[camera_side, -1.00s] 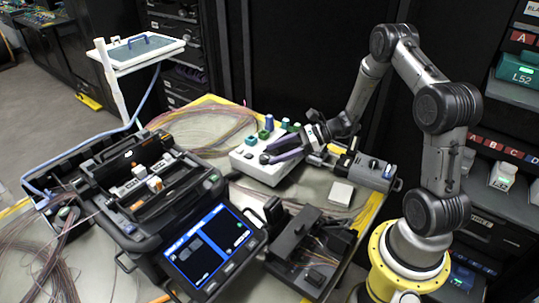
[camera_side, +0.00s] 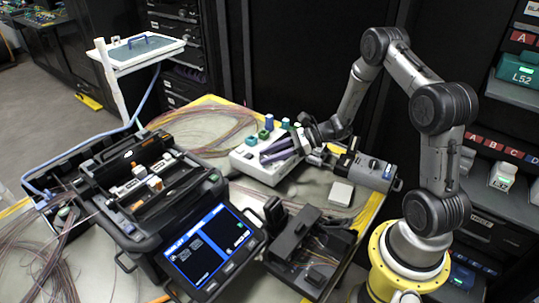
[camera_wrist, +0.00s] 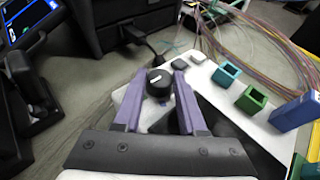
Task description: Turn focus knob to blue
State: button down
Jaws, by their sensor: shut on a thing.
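The focus knob (camera_wrist: 158,82) is black with a white mark on its top, in the wrist view. It stands on the white control box (camera_side: 245,163), at the end away from the coloured blocks. My gripper (camera_wrist: 158,80) has its two purple fingers on either side of the knob, shut on it. In the side view my gripper (camera_side: 264,157) reaches over the box from the right, and its fingers largely hide the knob.
A blue block (camera_wrist: 297,110), a green one (camera_wrist: 252,98) and a teal one (camera_wrist: 226,74) stand on the box. The splicer's lit blue screen (camera_side: 208,247) is at the front left. A dark tray unit (camera_side: 306,247) stands in front. Loose fibres lie behind.

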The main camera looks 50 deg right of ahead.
jog(key=shift+d, duration=0.1)
jog(key=n+g+y, duration=0.1)
jog(key=n+g, duration=0.1)
jog(key=n+g+y, duration=0.2)
jog(key=n+g, duration=0.1)
jog(key=shift+w+d+f+n+g+y, duration=0.1)
jog(key=shift+w+d+n+g+y, duration=0.1)
jog(key=shift+w+n+g+y, duration=0.15)
jog(key=n+g, duration=0.4)
jog(key=g, duration=0.1)
jog(key=n+g, duration=0.2)
jog(key=shift+w+y, duration=0.25)
jog(key=shift+w, duration=0.15)
jog(key=shift+g, duration=0.25)
jog(key=shift+c, duration=2.4)
grip_release()
